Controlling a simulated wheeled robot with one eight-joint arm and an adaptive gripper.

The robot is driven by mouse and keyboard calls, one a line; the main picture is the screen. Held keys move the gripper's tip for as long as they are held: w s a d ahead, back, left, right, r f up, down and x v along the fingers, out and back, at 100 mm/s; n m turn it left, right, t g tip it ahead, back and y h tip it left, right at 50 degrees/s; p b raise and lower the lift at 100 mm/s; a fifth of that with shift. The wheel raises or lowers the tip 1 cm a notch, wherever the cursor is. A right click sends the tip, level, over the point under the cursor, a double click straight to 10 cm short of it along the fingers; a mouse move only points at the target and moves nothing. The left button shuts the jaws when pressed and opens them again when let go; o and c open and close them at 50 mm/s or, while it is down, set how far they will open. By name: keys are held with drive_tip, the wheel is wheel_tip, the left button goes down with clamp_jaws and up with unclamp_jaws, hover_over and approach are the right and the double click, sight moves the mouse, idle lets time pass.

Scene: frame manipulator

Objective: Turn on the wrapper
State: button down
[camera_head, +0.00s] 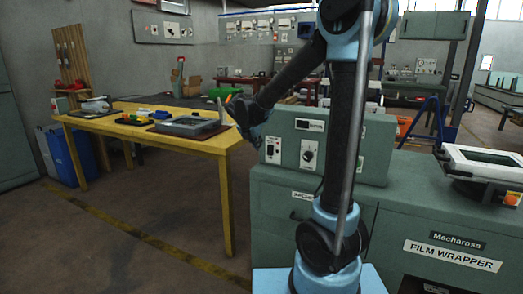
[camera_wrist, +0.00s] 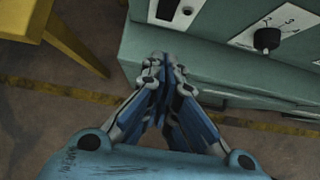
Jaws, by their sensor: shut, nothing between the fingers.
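The film wrapper (camera_head: 420,222) is a grey-green machine at the right in the head view, with a "FILM WRAPPER" label on its front. Its upright control box (camera_head: 345,150) carries a white switch plate (camera_head: 273,150) and a dark rotary knob (camera_head: 308,155) on a white plate. In the wrist view the knob (camera_wrist: 267,38) shows at the top right, and part of the switch plate (camera_wrist: 172,10) at the top edge. My gripper (camera_wrist: 163,62) is shut and empty, just in front of the box and below the switch plate in that view. Contact cannot be told.
A yellow table (camera_head: 160,136) with trays and small parts stands to the left. A white-framed screen unit (camera_head: 485,163) sits on the wrapper's right end. Blue bins (camera_head: 68,155) stand on the floor at the left. The floor between table and wrapper is clear.

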sight(270, 150)
drive_tip(key=shift+s+a+f, duration=0.1)
drive_tip(key=shift+s+f, duration=0.05)
drive_tip(key=shift+f, duration=0.1)
drive_tip(key=x, duration=0.8)
drive_tip(key=w+r+x, duration=0.1)
drive_tip(key=x, duration=0.3)
drive_tip(key=shift+w+d, duration=0.15)
drive_tip(key=shift+d, duration=0.2)
drive_tip(key=shift+w+d+f, duration=0.1)
drive_tip(key=shift+w+d, duration=0.1)
drive_tip(key=shift+w, duration=0.3)
drive_tip(key=shift+d, duration=0.1)
